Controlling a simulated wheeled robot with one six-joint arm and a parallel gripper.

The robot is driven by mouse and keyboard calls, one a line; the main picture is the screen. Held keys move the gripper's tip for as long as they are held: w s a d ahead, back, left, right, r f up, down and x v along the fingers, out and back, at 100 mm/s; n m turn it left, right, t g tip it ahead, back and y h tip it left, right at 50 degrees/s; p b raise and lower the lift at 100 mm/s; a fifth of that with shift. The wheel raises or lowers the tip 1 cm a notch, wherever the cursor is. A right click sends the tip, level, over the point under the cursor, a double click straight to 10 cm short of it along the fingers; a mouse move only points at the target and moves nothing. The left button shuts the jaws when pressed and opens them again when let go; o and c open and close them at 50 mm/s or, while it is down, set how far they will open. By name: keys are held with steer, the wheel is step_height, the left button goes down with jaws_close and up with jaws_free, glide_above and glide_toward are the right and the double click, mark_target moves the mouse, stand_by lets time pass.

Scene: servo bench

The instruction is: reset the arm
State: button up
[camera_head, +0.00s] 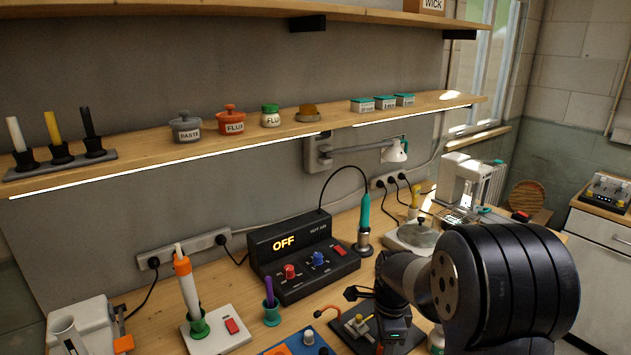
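My arm reaches in from the lower right of the head view, its large black ribbed link in front of the bench. Its wrist bends down over the bench, right of the hot air station (303,257). My gripper (388,325) is low over a dark board or mat (350,332). Its fingers are small, dark and partly hidden against the dark things there, so I cannot tell whether they are open or hold anything. The station's display reads OFF.
A teal-handled tool (364,222) stands behind the wrist, near a lidded glass dish (417,235). A white-and-orange tool (187,285) stands upright in a green holder at left. A purple tool (269,291) stands nearby. A shelf (255,126) with labelled pots runs above the bench.

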steer(key=n, duration=0.8)
steer(key=shift+n+p, duration=0.3)
steer(key=shift+p, duration=0.1)
steer(key=n, duration=0.4)
steer(key=shift+p, duration=0.3)
steer(key=n, duration=0.3)
steer(key=shift+n+p, duration=0.35)
steer(key=shift+n, duration=0.05)
steer(key=shift+r, duration=0.6)
